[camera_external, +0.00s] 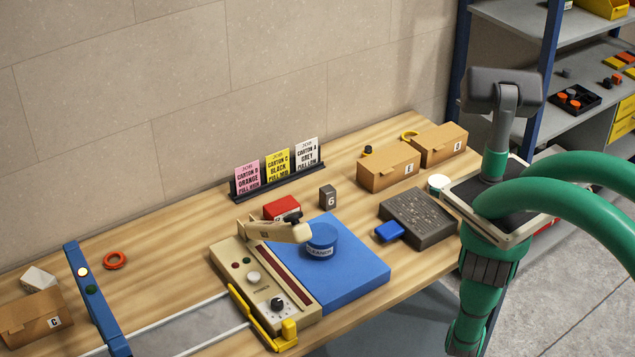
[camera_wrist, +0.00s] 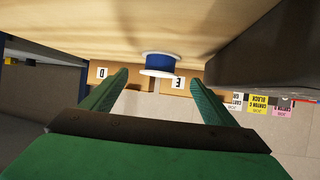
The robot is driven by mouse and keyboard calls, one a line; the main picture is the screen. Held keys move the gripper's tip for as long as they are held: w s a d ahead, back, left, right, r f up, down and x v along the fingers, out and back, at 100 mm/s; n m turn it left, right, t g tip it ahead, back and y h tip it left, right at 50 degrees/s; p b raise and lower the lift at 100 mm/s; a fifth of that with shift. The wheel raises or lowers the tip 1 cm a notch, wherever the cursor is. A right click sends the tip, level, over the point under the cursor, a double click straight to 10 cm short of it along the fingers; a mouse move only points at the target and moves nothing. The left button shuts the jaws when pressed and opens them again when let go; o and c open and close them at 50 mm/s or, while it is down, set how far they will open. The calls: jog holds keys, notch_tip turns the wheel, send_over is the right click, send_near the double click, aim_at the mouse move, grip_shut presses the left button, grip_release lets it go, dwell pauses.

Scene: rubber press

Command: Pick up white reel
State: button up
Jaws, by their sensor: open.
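The white reel (camera_wrist: 160,72) shows in the wrist view with pale flanges and a blue middle. It is at the picture's centre, ahead of and between the fingertips. My gripper (camera_wrist: 158,79) has its two green fingers spread, with nothing held between them. A small white round thing, apparently the same reel (camera_external: 438,182), stands on the wooden table in the external view, beside my body and near the dark grey block. My fingertips cannot be made out in the external view.
The dark grey block (camera_external: 418,217) and a blue block (camera_external: 390,232) are near the reel. Cartons E (camera_external: 388,172) and D (camera_external: 440,146) stand behind it. The blue mat (camera_external: 350,278) holds a blue tin. Job cards (camera_external: 278,168) stand at the back.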

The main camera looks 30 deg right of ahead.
aim_at(440, 181)
jog(key=shift+x, duration=3.75)
jog(key=shift+r, duration=0.1)
jog(key=c, duration=1.3)
